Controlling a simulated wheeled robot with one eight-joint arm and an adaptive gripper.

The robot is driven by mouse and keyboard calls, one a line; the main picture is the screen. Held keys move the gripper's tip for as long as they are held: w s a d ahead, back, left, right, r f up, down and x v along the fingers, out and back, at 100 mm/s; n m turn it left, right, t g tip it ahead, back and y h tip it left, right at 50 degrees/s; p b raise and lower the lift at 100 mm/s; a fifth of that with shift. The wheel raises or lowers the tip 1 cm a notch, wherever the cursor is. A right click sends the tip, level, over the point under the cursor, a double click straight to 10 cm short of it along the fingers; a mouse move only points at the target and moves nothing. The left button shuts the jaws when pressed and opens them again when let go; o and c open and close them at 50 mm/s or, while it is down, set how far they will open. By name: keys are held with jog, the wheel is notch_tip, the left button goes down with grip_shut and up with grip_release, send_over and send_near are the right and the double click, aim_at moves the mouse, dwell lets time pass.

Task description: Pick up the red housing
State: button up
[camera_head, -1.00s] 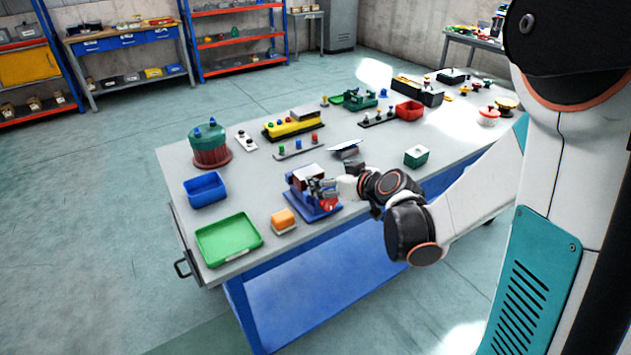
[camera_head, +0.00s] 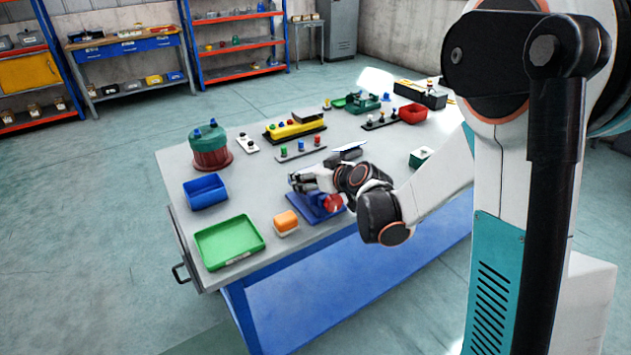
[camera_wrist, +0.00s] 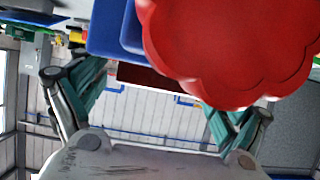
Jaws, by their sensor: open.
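A blue stand (camera_head: 318,208) sits near the front edge of the workbench, with a round red part (camera_head: 333,204) on its front side. In the wrist view a large red lobed part (camera_wrist: 235,45) fills the upper right, in front of a blue piece (camera_wrist: 108,30). A dark red block (camera_wrist: 160,80) shows partly below it, between the fingers in the picture; the rest is hidden. My gripper (camera_head: 300,181) is over the blue stand and covers most of what it bears. In the wrist view the fingers of my gripper (camera_wrist: 155,98) are spread wide, with no grip visible.
An orange block (camera_head: 286,222), a green tray (camera_head: 228,242) and a blue bin (camera_head: 205,191) stand left of the stand. A row of coloured knobs (camera_head: 300,149) lies behind my gripper.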

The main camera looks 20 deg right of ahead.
jog(key=shift+w, duration=0.1)
jog(key=c, duration=1.4)
jog(key=shift+r, duration=0.1)
